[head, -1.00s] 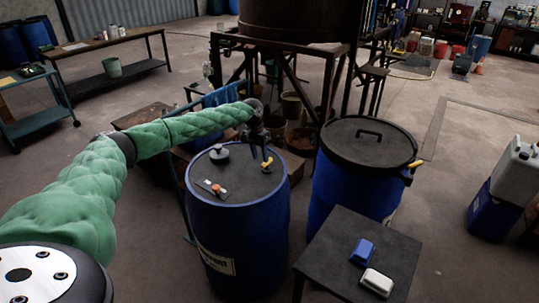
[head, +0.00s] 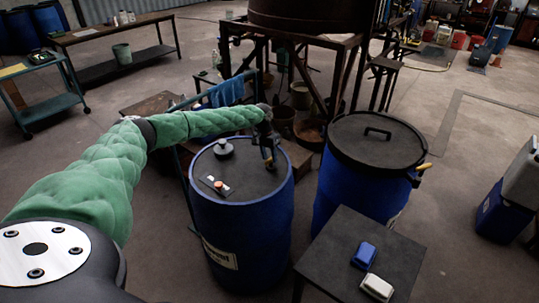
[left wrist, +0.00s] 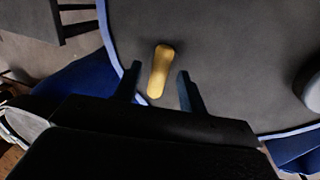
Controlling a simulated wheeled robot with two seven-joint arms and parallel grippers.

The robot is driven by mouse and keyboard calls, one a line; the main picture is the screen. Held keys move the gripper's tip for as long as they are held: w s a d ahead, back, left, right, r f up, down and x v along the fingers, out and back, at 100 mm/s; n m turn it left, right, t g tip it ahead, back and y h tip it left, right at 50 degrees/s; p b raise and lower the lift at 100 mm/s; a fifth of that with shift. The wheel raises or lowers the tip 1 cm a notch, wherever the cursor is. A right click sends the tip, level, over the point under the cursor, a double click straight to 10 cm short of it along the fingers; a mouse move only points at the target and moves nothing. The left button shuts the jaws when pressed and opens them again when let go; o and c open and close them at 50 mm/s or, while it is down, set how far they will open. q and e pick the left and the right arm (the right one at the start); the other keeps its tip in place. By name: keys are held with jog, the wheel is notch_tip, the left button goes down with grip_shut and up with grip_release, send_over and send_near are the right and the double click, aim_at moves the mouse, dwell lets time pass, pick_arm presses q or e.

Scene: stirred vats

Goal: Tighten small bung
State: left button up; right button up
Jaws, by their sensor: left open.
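A blue drum (head: 240,225) with a dark grey lid stands in the middle of the head view. A yellow elongated piece, which looks like the small bung (left wrist: 159,72), is on the lid near its rim. In the head view my left gripper (head: 268,162) is over it and mostly hides it. In the left wrist view my left gripper (left wrist: 159,82) is open, with one finger on each side of the yellow piece and gaps showing. I cannot tell the fingers' height above the lid. My right gripper is not in view.
A grey round cap (head: 223,148) and a dark plate with an orange-and-white piece (head: 219,186) are on the same lid. A second blue drum with a black lid (head: 375,150) stands to the right. A small dark table (head: 345,245) holds a blue and a white item.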

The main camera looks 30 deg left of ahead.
pick_arm(q)
jog(key=shift+s+f, duration=0.1)
jog(key=shift+f, duration=0.2)
jog(key=shift+r, duration=0.1)
grip_shut()
